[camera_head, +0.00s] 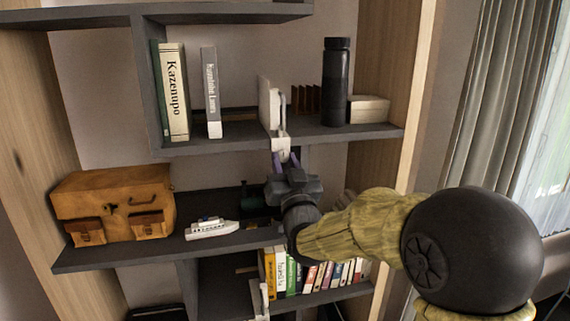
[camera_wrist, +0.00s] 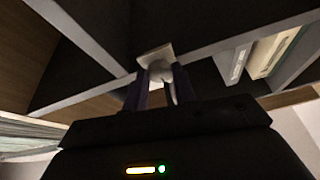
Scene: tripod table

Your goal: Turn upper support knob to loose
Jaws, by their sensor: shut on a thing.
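The upper support (camera_head: 270,104) is a white bracket at the front edge of the upper shelf board in the head view. Its white knob (camera_head: 281,144) hangs just under that edge. In the wrist view the knob (camera_wrist: 160,71) is a pale rounded piece below a square plate, between my two purple fingers. My gripper (camera_head: 285,157) reaches up from below and is shut on the knob; the fingertips partly cover it. I cannot tell how far the knob is turned.
A second white support (camera_head: 259,301) shows on the lower shelf, beside a row of books (camera_head: 312,277). A black bottle (camera_head: 336,82) and two upright books (camera_head: 172,92) stand on the upper board. A brown case (camera_head: 113,204) and a toy ship (camera_head: 211,228) sit on the middle shelf.

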